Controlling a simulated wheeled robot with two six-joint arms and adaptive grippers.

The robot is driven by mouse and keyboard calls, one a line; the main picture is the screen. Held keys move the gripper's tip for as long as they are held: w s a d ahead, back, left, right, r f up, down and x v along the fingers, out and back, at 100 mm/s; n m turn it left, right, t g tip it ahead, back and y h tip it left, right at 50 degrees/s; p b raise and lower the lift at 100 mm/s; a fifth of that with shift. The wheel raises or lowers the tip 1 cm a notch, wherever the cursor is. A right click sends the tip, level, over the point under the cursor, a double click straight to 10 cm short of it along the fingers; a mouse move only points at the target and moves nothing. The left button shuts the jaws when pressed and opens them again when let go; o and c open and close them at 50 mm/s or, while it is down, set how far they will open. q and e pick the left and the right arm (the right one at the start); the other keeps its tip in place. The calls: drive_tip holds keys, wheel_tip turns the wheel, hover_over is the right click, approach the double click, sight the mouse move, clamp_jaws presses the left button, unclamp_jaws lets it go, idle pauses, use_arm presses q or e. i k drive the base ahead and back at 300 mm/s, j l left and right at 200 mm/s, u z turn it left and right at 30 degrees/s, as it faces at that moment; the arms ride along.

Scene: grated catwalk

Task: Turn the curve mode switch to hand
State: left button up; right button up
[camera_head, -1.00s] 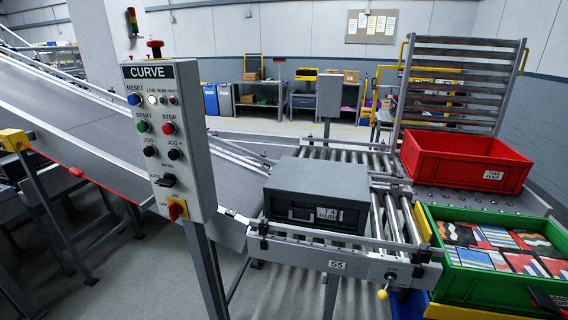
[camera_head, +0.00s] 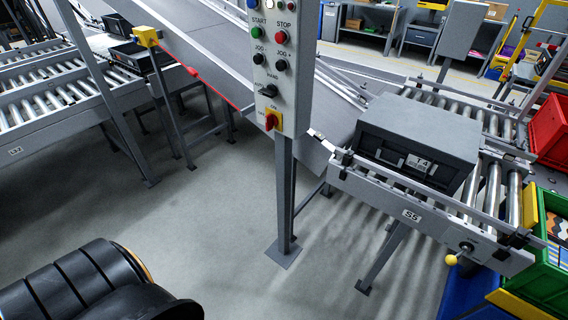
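The curve control panel (camera_head: 291,60) stands on a grey post, its top cut off by the upper edge of the picture. The mode switch (camera_head: 268,91) is a black knob low on the panel, with the HAND label (camera_head: 272,76) just above it. Its handle appears to point to the left, away from HAND, but it is small. Neither gripper is in view, and nothing touches the switch. A black ribbed part, apparently my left arm, shows at the bottom left, well apart from the panel.
Below the switch is a red rotary handle on yellow (camera_head: 271,120). A roller conveyor (camera_head: 398,205) carrying a dark grey tote (camera_head: 420,140) stands right of the post. Other rollers (camera_head: 60,95) are at left. The floor (camera_head: 205,220) before the panel is clear.

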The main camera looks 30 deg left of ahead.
sight(271, 91)
drive_tip(key=k+j, duration=0.2)
drive_tip(key=k+j+u, duration=0.15)
drive_tip(key=j, duration=0.25)
drive_tip(key=u, duration=1.85)
drive_tip(key=k+j, duration=0.05)
drive_tip(key=j, duration=0.05)
